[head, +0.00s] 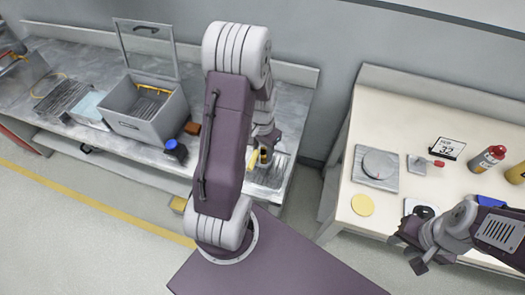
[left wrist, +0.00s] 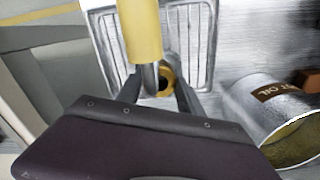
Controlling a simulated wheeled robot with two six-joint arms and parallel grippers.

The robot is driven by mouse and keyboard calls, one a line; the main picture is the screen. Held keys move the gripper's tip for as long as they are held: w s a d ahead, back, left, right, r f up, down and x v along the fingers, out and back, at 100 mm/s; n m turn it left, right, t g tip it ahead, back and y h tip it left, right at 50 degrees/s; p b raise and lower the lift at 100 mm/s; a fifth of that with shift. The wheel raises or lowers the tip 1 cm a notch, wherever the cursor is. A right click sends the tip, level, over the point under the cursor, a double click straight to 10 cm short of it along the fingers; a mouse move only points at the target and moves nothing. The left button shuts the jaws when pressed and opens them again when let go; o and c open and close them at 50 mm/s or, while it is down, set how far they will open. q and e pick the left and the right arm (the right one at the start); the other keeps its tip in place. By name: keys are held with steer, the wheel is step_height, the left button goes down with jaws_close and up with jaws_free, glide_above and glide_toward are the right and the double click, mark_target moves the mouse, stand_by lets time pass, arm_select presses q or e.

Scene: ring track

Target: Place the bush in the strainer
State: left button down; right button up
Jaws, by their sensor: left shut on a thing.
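My left gripper (head: 264,157) is over the left bench, partly hidden by my own arm. In the left wrist view its fingers (left wrist: 158,98) close on a small brass ring with a dark hole, which looks like the bush (left wrist: 167,78). A yellow cylinder (left wrist: 144,28) with a grey rod shows in front of it. A slotted metal rack (left wrist: 190,45) lies below; it also shows in the head view (head: 270,176). A yellow bar (head: 153,90) shows inside an open grey box; it may be the strainer's handle. My right gripper (head: 412,248) appears open and empty at the right table's front edge.
The grey box (head: 135,128) has a raised lid (head: 148,40). The oil can (left wrist: 272,112) is close right in the wrist view. The right table holds a round plate (head: 380,164) and bottles.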

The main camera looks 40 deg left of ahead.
mark_target(263, 153)
arm_select(q)
steer(key=shift+r, duration=0.1)
steer(key=shift+s, duration=0.1)
steer(key=shift+f, duration=0.2)
steer(key=c, duration=0.7)
jaws_free()
steer(key=shift+c, duration=0.2)
steer(key=shift+r, duration=0.4)
step_height(263, 153, up, 12)
steer(key=p, duration=0.2)
steer(key=shift+f, duration=0.15)
